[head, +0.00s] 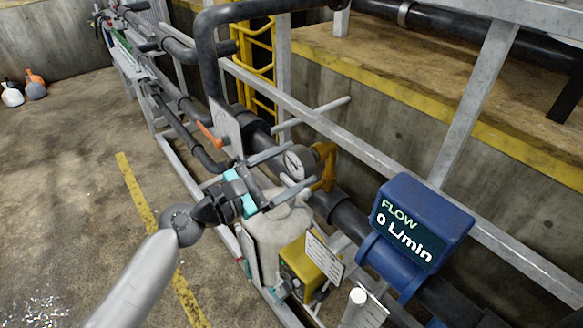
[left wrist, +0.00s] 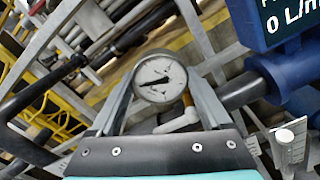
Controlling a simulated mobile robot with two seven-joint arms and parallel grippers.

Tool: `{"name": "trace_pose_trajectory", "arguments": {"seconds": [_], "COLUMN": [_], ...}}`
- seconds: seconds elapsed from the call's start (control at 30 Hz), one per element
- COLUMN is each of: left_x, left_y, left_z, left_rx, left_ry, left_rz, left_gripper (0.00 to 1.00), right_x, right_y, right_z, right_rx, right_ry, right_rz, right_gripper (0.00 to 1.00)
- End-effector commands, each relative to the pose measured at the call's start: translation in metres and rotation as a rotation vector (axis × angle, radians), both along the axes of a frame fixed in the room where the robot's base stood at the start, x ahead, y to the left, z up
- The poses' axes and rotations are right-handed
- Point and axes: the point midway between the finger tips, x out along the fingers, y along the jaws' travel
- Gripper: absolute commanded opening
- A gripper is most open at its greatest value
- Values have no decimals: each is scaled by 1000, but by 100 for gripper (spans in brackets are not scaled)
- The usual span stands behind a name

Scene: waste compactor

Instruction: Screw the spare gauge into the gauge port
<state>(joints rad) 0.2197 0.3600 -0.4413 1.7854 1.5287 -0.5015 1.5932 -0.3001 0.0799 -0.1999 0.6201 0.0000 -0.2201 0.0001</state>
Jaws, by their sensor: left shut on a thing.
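My left gripper (head: 298,165) is shut on a round gauge (head: 294,163) with a white dial and dark needle. The gauge also shows between the two grey fingers in the left wrist view (left wrist: 160,79), dial towards the camera. An orange-yellow pipe fitting (head: 326,166) stands just behind and right of the gauge in the head view. The gauge port itself is hidden or too small to tell, so I cannot tell whether the gauge's stem touches it. My right gripper is not in view.
A blue flow meter (head: 420,222) reading 0 L/min stands on the pipe at right. A yellow box (head: 312,262) and a pale tank (head: 272,238) sit below the gripper. Grey rails and dark pipes crowd the area. The floor at left is mostly clear.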

Motion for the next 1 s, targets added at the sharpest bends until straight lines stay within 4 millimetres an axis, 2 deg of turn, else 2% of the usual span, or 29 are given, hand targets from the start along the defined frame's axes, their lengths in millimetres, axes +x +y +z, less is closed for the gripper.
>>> {"name": "trace_pose_trajectory", "arguments": {"seconds": [0.17,0.53,0.87,1.0], "left_x": [1,1,1,1], "left_y": [1,1,1,1], "left_z": [0,-1,1,0], "left_rx": [21,245,264,297], "left_ry": [-34,-340,-365,-411], "left_rz": [3,3,4,3], "left_gripper": [14,14,14,14], "right_x": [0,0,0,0], "right_y": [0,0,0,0], "right_z": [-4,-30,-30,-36], "right_rx": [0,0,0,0], "right_ry": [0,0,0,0], "right_rz": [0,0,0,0], "right_gripper": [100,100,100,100]}}
